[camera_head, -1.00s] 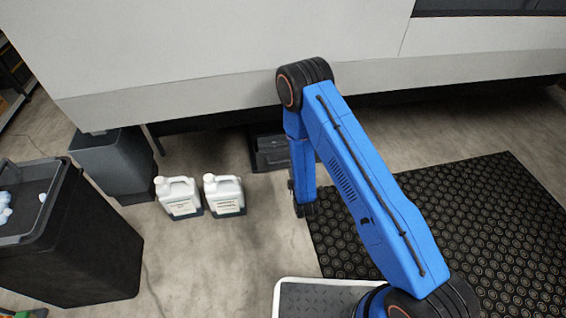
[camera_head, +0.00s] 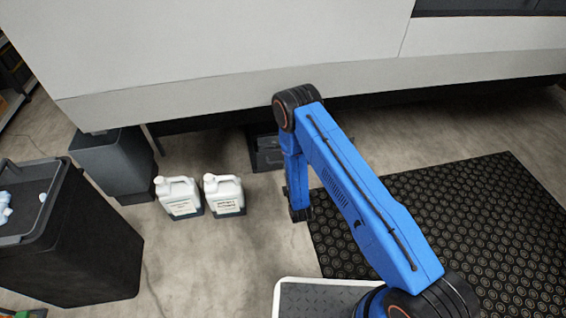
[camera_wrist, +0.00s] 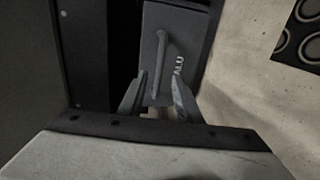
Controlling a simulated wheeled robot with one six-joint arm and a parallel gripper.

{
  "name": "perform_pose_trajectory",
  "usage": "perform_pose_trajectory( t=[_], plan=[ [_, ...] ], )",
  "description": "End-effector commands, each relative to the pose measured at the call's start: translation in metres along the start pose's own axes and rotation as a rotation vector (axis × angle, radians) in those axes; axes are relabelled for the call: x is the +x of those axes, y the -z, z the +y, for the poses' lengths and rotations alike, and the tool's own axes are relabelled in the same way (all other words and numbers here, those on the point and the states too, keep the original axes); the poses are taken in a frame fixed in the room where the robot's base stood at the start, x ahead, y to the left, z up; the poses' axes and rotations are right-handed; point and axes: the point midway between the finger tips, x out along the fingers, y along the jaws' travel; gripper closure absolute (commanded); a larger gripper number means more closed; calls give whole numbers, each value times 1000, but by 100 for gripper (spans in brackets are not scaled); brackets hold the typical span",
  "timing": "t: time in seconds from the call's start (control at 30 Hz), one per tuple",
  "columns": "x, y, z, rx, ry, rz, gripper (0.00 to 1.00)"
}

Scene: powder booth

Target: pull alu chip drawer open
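The alu chip drawer (camera_head: 268,151) is a dark grey box low under the machine, partly hidden by my arm in the head view. In the wrist view its grey front (camera_wrist: 150,22) fills the upper middle, with a long bar handle (camera_wrist: 160,50) and small white lettering to its right. My gripper (camera_wrist: 158,77) is open, its two fingers apart in front of the drawer front. The lower part of the handle shows between the fingers. I cannot tell whether they touch it. In the head view the fingers are hidden.
The pale machine (camera_head: 220,50) overhangs the drawer. Two white jugs (camera_head: 224,194) stand on the floor left of it, with a grey bin (camera_head: 112,165) and a tall black container (camera_head: 90,245) further left. A black studded mat (camera_head: 450,210) lies to the right. Bare floor lies before the drawer.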

Motion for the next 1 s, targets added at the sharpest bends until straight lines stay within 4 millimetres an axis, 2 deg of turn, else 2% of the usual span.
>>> perform_pose_trajectory(
  t=[0.3, 0.5, 0.7, 1.0],
  plan=[
    [56, 0, 1, 1, -2, -1, 69],
    [82, 0, 0, 0, -1, 0, 69],
    [95, 0, 0, 0, 0, 1, 69],
    [96, 0, 0, 0, 0, 1, 69]
  ],
)
